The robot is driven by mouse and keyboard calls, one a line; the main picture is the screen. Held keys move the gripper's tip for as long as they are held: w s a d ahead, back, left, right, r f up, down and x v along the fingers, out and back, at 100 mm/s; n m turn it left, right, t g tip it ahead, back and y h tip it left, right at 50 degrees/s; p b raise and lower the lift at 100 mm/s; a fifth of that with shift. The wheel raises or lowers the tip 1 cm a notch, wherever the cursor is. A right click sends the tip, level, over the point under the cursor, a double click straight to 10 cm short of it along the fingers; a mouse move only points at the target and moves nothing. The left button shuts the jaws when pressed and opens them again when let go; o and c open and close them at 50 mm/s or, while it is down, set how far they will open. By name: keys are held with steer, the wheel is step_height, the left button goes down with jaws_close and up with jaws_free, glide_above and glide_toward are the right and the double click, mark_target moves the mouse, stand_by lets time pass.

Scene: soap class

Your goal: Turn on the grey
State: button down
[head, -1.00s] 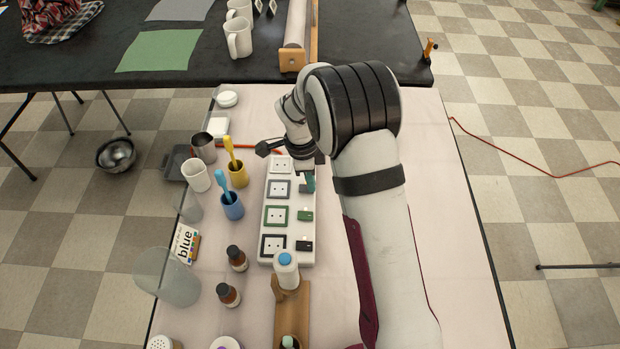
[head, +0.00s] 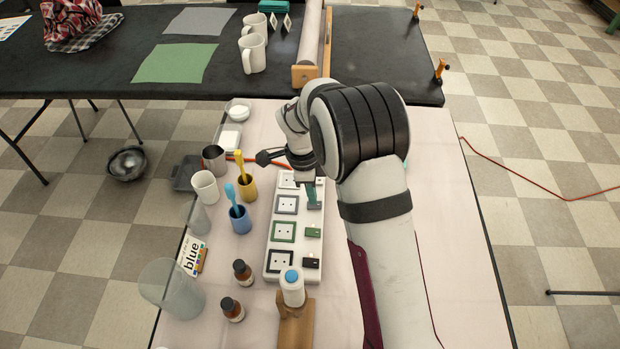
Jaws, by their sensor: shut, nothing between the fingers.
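A white power strip (head: 268,247) lies on the pale tabletop with a column of sockets. The grey-framed socket (head: 287,204) is second from the far end, below the white-framed one (head: 288,180). The grey switch (head: 316,205) sits to its right and is partly hidden by my fingers. My gripper (head: 311,195) points down at this switch, with its teal fingertips shut and empty. The tips are at or just above the switch; I cannot tell whether they touch. Whether the switch is on or off cannot be seen.
The green switch (head: 313,232) and black switch (head: 311,262) lie nearer on the strip. A blue cup (head: 240,221) and a yellow cup (head: 247,189) with brushes stand left. A blue-topped dispenser (head: 292,288) stands at the near end.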

step_height(320, 180, up, 12)
steer(key=a, duration=0.1)
steer(key=shift+a+r, duration=0.25)
glide_toward(305, 206)
steer(key=d+f, duration=0.2)
steer(key=f, duration=0.1)
steer(key=d+f, duration=0.2)
steer(key=shift+d+f, duration=0.2)
steer(key=shift+f, duration=0.2)
stand_by(0.3)
steer(key=shift+d+f, duration=0.15)
steer(key=shift+f, duration=0.05)
